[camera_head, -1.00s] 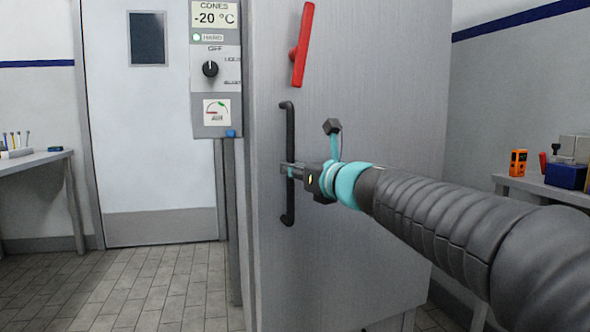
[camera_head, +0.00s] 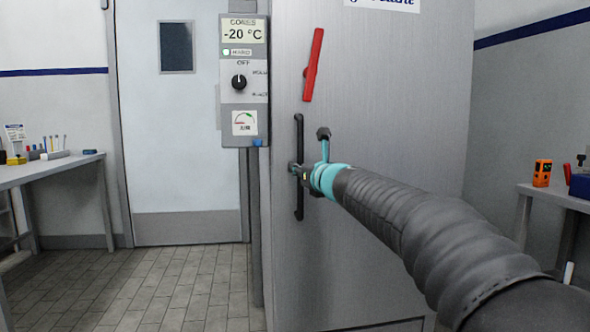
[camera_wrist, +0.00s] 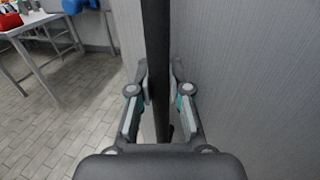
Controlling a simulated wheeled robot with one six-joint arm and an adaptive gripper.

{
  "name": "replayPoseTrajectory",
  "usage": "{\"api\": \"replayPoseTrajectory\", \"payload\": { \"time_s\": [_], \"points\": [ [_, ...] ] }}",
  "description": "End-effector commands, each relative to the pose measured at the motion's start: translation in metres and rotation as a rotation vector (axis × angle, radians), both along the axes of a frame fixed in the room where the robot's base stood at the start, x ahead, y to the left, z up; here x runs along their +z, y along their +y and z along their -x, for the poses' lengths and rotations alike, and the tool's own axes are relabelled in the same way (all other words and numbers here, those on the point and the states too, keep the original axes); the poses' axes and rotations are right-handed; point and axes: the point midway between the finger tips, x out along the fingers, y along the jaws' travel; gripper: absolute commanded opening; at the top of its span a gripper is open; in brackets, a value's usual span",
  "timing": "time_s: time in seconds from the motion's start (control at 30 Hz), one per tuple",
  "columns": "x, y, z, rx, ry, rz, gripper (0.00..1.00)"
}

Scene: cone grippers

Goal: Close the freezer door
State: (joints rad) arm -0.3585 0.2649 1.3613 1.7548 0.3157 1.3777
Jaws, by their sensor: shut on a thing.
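The freezer door (camera_head: 385,110) is a large grey panel filling the middle of the head view. A black vertical bar handle (camera_head: 299,140) is near its left edge, and a red lever (camera_head: 314,65) is above it. My gripper (camera_head: 296,170) is shut on the handle, around its middle. In the wrist view the dark handle (camera_wrist: 157,40) runs between the two fingers of my gripper (camera_wrist: 160,88), with the grey door face (camera_wrist: 250,70) on the right. I cannot tell how far the door stands from its frame.
A control box (camera_head: 244,100) reading -20 °C hangs left of the freezer door. Behind it is a pale room door (camera_head: 165,120). A workbench with small tools (camera_head: 45,170) stands at the left, another bench (camera_head: 550,192) at the right. The tiled floor at the left is clear.

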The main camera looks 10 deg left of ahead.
Motion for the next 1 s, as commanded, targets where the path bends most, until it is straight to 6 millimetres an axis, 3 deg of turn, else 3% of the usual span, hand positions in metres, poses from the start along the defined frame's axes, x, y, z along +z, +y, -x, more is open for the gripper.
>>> {"api": "replayPoseTrajectory", "payload": {
  "time_s": [0.1,0.13,0.2,0.23,0.67,1.0],
  "points": [
    [-0.005,0.001,-0.002,0.0,0.005,0.003,0.0],
    [-0.005,0.001,-0.002,0.0,0.006,0.004,0.24],
    [-0.005,0.0,-0.002,-0.001,0.007,0.003,0.42],
    [-0.005,0.0,-0.002,-0.001,0.007,0.003,0.43],
    [-0.003,-0.004,0.006,0.001,0.004,0.001,0.43],
    [-0.003,-0.04,0.051,-0.001,0.004,0.002,0.43]
  ]
}}
